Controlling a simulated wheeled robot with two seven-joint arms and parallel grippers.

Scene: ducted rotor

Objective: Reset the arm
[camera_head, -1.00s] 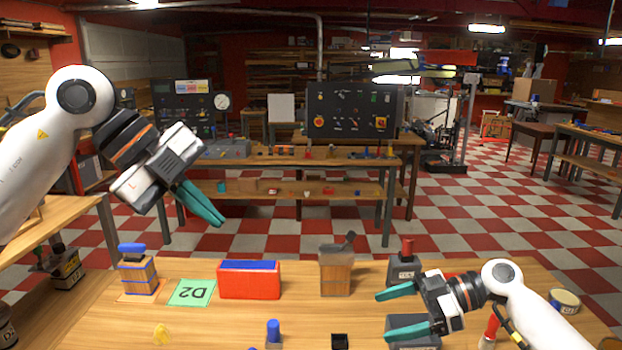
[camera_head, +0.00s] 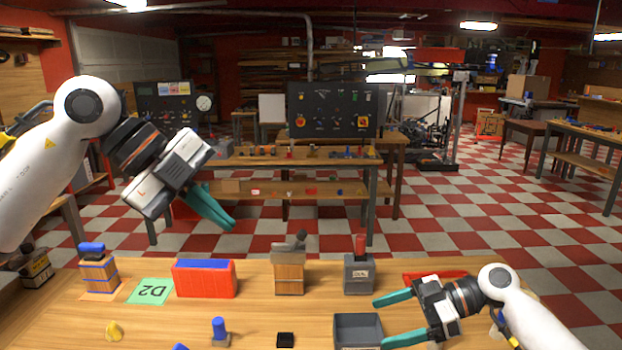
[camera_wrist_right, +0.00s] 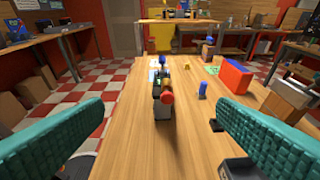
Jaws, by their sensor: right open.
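My left arm comes in from the left in the head view, raised well above the table. Its gripper (camera_head: 228,222) has teal fingers pointing down and right, with nothing visible in them. The fingers overlap from this side, so I cannot tell if they are apart. My right gripper (camera_head: 382,322) is low over the right part of the wooden table (camera_head: 240,322), with its teal fingers pointing left. It is open and empty beside a grey open bin (camera_head: 358,328). In the right wrist view, both fingers stand wide apart at the sides, over the table (camera_wrist_right: 140,120).
On the table are a red and blue box (camera_head: 204,280), a green D2 card (camera_head: 150,292), a wooden holder (camera_head: 289,272), a grey holder with a red-topped item (camera_head: 359,274), a small blue-topped object (camera_head: 219,333) and a small black block (camera_head: 285,340). The front middle is fairly clear.

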